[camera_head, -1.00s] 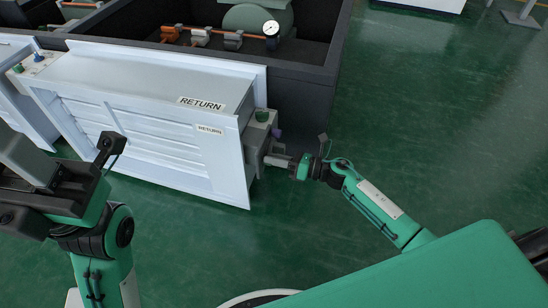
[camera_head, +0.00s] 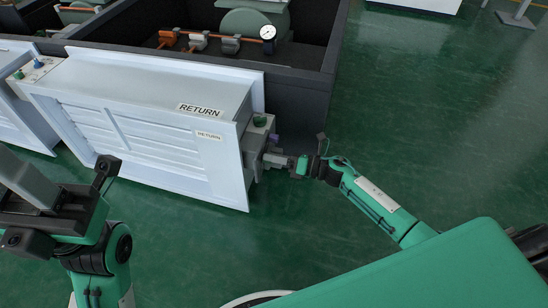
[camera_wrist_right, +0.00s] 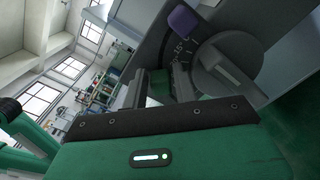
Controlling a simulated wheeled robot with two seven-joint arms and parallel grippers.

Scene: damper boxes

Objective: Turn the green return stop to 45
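The RETURN damper box (camera_head: 165,150) is white with louvres and carries a grey actuator (camera_head: 252,150) on its right end. A green round knob (camera_head: 260,121) sits on top of the actuator, and a purple tab (camera_head: 274,138) at its side. In the right wrist view the purple tab (camera_wrist_right: 183,20) stands by a dial scale (camera_wrist_right: 181,47) beside a round grey hub (camera_wrist_right: 228,62). My right gripper (camera_wrist_right: 158,88) is at this dial, its fingers apart. A green patch (camera_wrist_right: 152,102) shows between them; whether they press on it cannot be told. My left gripper (camera_head: 60,215) is away from the box.
A dark-walled bay (camera_head: 296,90) behind the box holds pipes, valves and a gauge (camera_head: 268,32). Another white box (camera_head: 22,110) with its own knobs stands at the left.

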